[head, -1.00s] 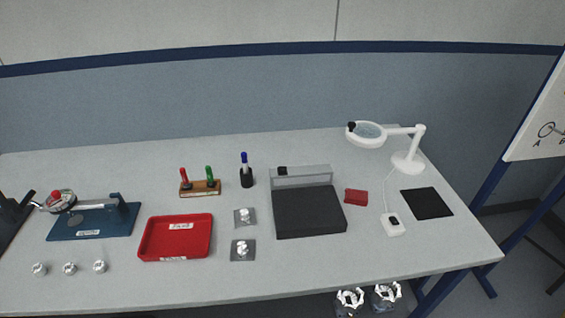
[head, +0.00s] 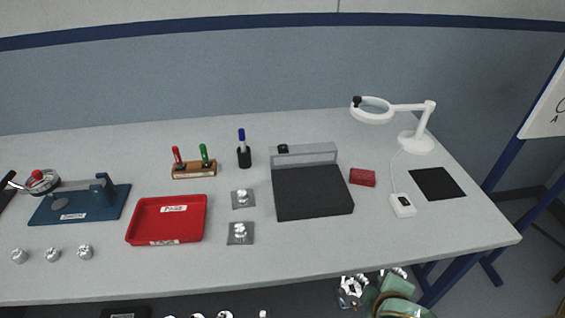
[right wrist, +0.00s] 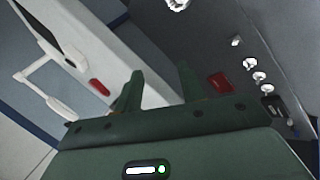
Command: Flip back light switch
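The light switch (head: 403,205) is a small white box with a black rocker, lying at the right of the table. A white cord joins it to the white magnifier lamp (head: 418,141). The lamp also shows at the left of the right wrist view (right wrist: 60,105); I cannot make out the switch there. My right gripper (right wrist: 160,88) has its two green fingers apart with nothing between them. In the head view, my green right arm shows at the bottom, in front of the table edge and well short of the switch. My left gripper is out of view.
A black mat (head: 437,183) lies right of the switch, and a red block (head: 362,177) to its left. A black-and-grey station (head: 312,192), a red tray (head: 133,228) and a blue fixture (head: 112,205) stand further left. The table front before the switch is clear.

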